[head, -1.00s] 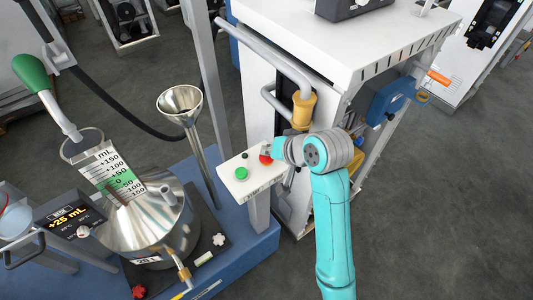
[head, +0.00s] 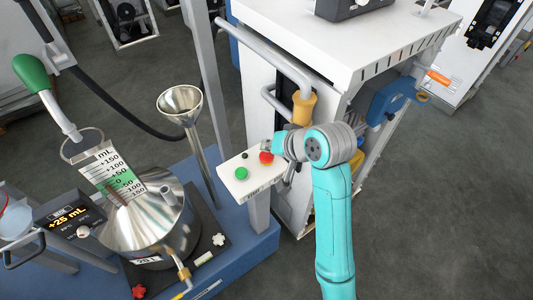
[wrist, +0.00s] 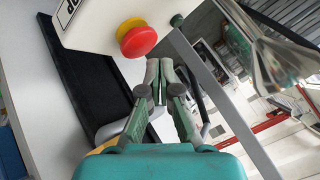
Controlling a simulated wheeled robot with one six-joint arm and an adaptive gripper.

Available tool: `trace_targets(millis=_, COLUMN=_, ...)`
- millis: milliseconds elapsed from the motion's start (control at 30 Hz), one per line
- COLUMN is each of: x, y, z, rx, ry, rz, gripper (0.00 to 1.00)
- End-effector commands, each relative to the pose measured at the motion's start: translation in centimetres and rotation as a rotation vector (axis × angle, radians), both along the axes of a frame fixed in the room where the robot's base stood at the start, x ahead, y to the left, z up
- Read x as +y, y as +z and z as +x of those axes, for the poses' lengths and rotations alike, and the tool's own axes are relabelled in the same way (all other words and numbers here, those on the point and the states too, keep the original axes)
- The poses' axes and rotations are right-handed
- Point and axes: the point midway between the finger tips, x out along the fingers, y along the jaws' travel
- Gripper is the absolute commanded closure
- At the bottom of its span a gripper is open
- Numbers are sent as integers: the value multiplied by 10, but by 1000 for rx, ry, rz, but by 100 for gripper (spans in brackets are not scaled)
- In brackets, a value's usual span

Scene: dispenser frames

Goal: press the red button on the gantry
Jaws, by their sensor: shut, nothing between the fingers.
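The red button (head: 266,158) sits on the white panel (head: 252,186) of the gantry, at its right end. The panel also carries a green button (head: 241,173) and a small black knob (head: 245,155). My gripper (head: 267,146) is shut and empty, just behind the red button in the head view; whether it touches is unclear there. In the wrist view the red button (wrist: 138,42) has a yellow collar and stands out from the panel edge. My gripper's closed fingertips (wrist: 159,66) are just right of and below it, with a gap visible.
A steel funnel (head: 180,101) on a tube and a steel vessel (head: 150,225) stand left of the panel on a blue base. A white cabinet (head: 262,70) with grey pipes and a yellow grip (head: 303,107) is close behind my wrist. Open floor lies at the right.

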Motion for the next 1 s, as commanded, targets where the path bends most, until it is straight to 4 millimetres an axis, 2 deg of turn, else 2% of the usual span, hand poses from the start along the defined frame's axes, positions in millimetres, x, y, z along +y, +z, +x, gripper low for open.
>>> trace_targets(millis=600, x=0, y=46, z=0, rx=-2, ry=0, rz=0, gripper=100)
trace_targets(millis=1000, x=0, y=50, z=0, rx=0, ry=0, rz=0, gripper=100)
